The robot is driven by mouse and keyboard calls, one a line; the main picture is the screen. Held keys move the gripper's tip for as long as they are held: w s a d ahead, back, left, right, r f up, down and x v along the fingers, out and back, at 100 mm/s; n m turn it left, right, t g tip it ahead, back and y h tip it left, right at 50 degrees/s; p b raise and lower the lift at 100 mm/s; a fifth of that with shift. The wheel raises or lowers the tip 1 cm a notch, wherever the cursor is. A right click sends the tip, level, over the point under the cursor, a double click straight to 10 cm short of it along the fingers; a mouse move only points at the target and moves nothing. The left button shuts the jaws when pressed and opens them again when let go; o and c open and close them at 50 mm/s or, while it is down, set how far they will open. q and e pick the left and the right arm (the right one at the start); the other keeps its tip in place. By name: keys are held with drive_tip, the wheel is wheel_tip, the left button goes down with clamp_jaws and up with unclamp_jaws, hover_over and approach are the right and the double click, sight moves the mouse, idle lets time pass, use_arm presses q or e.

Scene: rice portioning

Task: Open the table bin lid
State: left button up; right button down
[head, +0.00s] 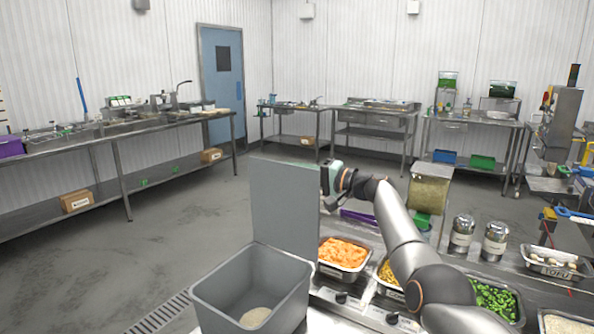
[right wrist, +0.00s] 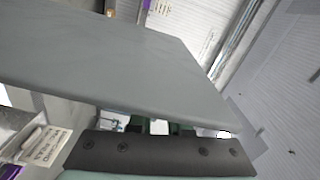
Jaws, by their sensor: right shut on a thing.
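The grey table bin (head: 288,308) stands at the lower middle of the head view, with a small heap of rice (head: 255,317) inside. Its flat grey lid (head: 282,205) stands upright at the back of the bin, so the bin's mouth is uncovered. My right gripper (head: 328,178) is at the lid's right edge, near its upper part, and is shut on it. In the right wrist view the lid (right wrist: 120,62) fills the upper left, close beside a dark finger pad (right wrist: 160,155). My left gripper is not in view.
Trays of orange pieces (head: 343,254) and green vegetables (head: 492,298) sit right of the bin, under and beside my right arm. Two metal shakers (head: 462,234) and a tray of pale food (head: 553,262) stand further right. Open floor lies left of the bin.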

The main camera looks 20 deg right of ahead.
drive_tip(key=shift+d, duration=0.1)
idle(0.3)
drive_tip(key=c, duration=0.9)
unclamp_jaws()
drive_tip(key=b+v, duration=0.3)
drive_tip(key=v, duration=0.9)
drive_tip(key=shift+s+d, duration=0.2)
drive_tip(key=shift+f, duration=0.15)
